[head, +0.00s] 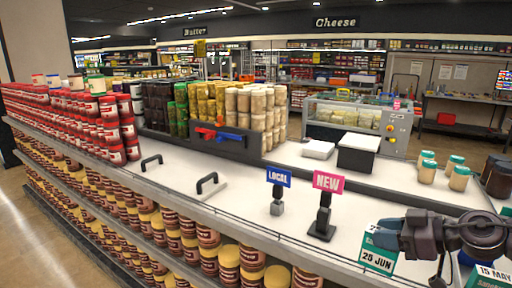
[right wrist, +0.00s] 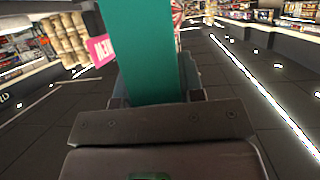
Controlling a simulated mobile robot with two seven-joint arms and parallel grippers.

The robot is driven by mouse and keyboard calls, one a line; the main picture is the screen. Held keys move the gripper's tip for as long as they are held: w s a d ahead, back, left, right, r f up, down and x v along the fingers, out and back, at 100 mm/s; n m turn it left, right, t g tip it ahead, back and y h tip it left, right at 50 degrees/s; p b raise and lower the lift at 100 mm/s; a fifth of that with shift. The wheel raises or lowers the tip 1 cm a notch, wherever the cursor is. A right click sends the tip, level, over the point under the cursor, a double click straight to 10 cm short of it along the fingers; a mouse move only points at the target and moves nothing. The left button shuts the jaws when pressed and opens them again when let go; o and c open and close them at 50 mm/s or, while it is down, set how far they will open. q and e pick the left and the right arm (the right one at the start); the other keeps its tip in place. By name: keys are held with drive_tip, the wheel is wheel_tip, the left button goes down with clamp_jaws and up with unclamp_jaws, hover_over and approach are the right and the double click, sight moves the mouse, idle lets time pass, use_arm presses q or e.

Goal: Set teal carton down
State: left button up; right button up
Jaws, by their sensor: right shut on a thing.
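A teal carton (head: 379,250) with a white panel and a "25 JUN" label is at the lower right of the head view, by the counter's front edge. My right gripper (head: 384,238) comes in from the right and is shut on it. In the right wrist view the teal carton (right wrist: 147,50) stands up between the fingers, and its far end is cut off by the frame. Whether its base touches anything cannot be told. A second teal carton labelled "15 MAY" (head: 490,276) is partly cut off at the bottom right. My left gripper is not in view.
A blue "LOCAL" sign (head: 279,177) and a pink "NEW" sign (head: 328,182) stand on the white counter (head: 240,215). Several teal-lidded jars (head: 459,178) stand at the right, near dark jars (head: 498,180). Two black handles (head: 207,182) are at the left. The middle counter is largely clear.

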sight(363, 255)
drive_tip(key=shift+w+a+f+m+t+h, duration=0.15)
drive_tip(key=shift+a+f+m+t+h, duration=0.1)
drive_tip(key=shift+a+m+t+h, duration=0.4)
drive_tip(key=shift+w+a+f+m+t+h, duration=0.1)
drive_tip(key=shift+a+f+m+t+h, duration=0.25)
drive_tip(key=shift+a+m+t+h, duration=0.25)
drive_tip(key=shift+a+f+m+t+h, duration=0.25)
drive_tip(key=shift+a+f+m+h, duration=0.15)
drive_tip(key=shift+m, duration=0.35)
drive_tip(key=shift+s+a+f+m+t+h, duration=0.15)
drive_tip(key=shift+f+m+t+h, duration=0.15)
drive_tip(key=shift+f+m+h, duration=0.25)
drive_tip(key=shift+s+a+f+m+t+h, duration=0.1)
drive_tip(key=shift+f+m+t+h, duration=0.2)
drive_tip(key=shift+m+h, duration=0.35)
drive_tip(key=shift+s+a+f+m+t+h, duration=0.1)
drive_tip(key=shift+s+f+m+t+h, duration=0.05)
drive_tip(key=shift+f+m+h, duration=0.3)
drive_tip(key=shift+s+a+f+m+t+h, duration=0.15)
drive_tip(key=shift+f+m+h, duration=0.15)
drive_tip(key=shift+h, duration=0.2)
drive_tip(key=s+a+f+m+h, duration=0.1)
drive_tip(key=s+f, duration=0.5)
drive_tip(key=f, duration=0.6)
drive_tip(key=shift+a+m+t+h, duration=0.3)
drive_tip(key=shift+m+h, duration=0.55)
drive_tip(key=shift+h, duration=0.25)
